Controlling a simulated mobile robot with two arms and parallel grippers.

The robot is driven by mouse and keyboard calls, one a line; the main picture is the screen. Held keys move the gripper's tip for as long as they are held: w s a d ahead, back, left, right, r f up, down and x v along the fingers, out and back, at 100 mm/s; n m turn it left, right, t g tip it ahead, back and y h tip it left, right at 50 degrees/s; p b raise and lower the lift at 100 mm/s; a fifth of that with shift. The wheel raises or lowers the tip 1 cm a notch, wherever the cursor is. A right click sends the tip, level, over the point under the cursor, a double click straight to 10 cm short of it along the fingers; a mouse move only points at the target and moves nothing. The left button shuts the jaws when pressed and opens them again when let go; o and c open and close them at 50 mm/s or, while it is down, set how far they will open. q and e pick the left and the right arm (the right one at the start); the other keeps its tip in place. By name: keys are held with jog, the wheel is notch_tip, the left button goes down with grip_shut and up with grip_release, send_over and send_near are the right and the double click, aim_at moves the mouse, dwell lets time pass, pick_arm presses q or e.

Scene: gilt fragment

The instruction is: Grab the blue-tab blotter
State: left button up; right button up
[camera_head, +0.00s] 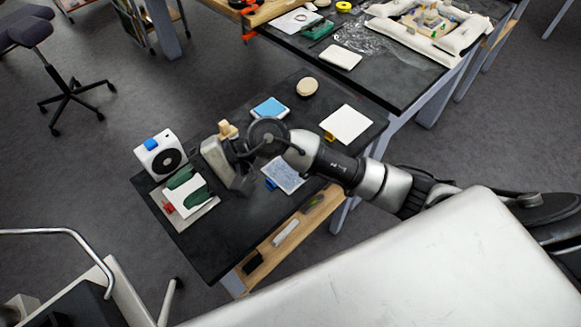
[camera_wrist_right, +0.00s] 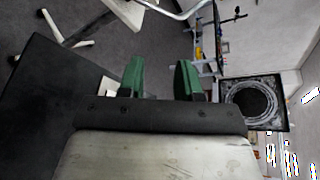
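The blue-tab blotter (camera_head: 284,175) lies flat on the dark table, a pale blue-grey patterned sheet with a blue tab (camera_head: 271,184) at its left edge. My right arm covers part of its upper side. My right gripper (camera_head: 188,189) has green fingertips, spread apart with nothing seen between them. It is left of the blue-tab blotter, over a white blotter with a red tab (camera_head: 168,208). The green fingertips also show apart in the right wrist view (camera_wrist_right: 160,80); the blue-tab blotter is not identifiable there. My left gripper is not in view.
A white box with a black disc (camera_head: 160,155) stands at the table's left. A blue-topped pad (camera_head: 270,108), a beige round object (camera_head: 307,87) and a white blotter (camera_head: 347,125) with an orange tab lie farther back. A wooden shelf (camera_head: 306,217) runs below the front edge.

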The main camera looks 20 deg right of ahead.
jog(key=w+d+f+n+h, duration=0.3)
jog(key=d+f+n+h, duration=0.3)
jog(key=h, duration=0.1)
jog(key=n+t+h, duration=0.1)
jog(key=n+h, duration=0.3)
jog(key=h, duration=0.4)
send_near(269, 181)
jog(key=f, duration=0.1)
jog(key=f+p, duration=0.1)
jog(key=f, duration=0.1)
jog(key=shift+w+d+f, duration=0.2)
jog(key=shift+w+f, duration=0.1)
jog(key=shift+f, duration=0.1)
jog(key=f+p, duration=0.2)
jog(key=f, duration=0.1)
jog(key=f+p, duration=0.1)
jog(key=f, duration=0.1)
jog(key=shift+s+f, duration=0.2)
jog(key=shift+s, duration=0.15)
jog(key=shift+f, duration=0.25)
grip_shut()
